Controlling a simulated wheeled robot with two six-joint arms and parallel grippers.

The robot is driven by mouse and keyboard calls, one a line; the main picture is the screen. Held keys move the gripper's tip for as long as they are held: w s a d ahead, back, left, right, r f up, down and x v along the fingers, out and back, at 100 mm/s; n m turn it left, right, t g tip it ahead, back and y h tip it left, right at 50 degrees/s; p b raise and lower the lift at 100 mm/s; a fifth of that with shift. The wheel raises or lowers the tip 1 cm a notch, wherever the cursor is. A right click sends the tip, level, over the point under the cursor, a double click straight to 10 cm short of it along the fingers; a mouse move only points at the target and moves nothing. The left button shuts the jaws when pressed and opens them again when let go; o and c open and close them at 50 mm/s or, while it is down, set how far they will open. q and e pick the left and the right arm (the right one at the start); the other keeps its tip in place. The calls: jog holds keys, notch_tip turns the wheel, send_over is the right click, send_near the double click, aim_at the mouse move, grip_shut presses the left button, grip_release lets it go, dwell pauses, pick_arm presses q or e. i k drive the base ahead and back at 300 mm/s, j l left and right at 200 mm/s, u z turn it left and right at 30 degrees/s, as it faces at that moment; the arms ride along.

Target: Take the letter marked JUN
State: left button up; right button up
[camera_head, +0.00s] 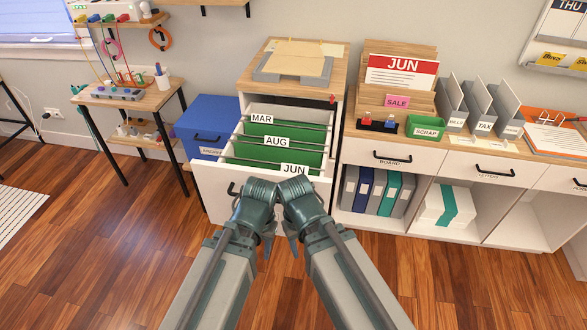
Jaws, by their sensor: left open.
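An open white drawer (207,183) in the cabinet holds green hanging files with white tabs. The tabs read MAR (262,119), AUG (276,141) and JUN (294,169), with JUN nearest the front. No loose letter marked JUN shows clearly in the drawer. A red and white card marked JUN (402,73) stands in a wooden holder on the right counter. My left gripper (268,243) is open in front of the drawer, below the JUN tab in the picture. My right gripper (292,243) is close beside it; its jaws are not clear. Neither visibly holds anything.
A blue box (208,125) stands left of the drawer. The right counter holds a green SCRAP bin (426,127), a pink SALE tag (397,102) and grey sorters (484,103). Floor (110,245) at left is clear.

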aim_at(391, 71)
jog(key=i+l+z, duration=0.15)
jog(key=l+z, duration=0.25)
jog(key=i+l+z, duration=0.25)
jog(key=z, duration=0.15)
jog(key=i+l+z, duration=0.25)
jog(key=l+z, duration=0.15)
jog(key=i+l+u, duration=0.45)
jog(key=i+u, duration=0.3)
jog(key=i+l+u, duration=0.3)
jog(key=i, duration=0.15)
jog(key=j, duration=0.1)
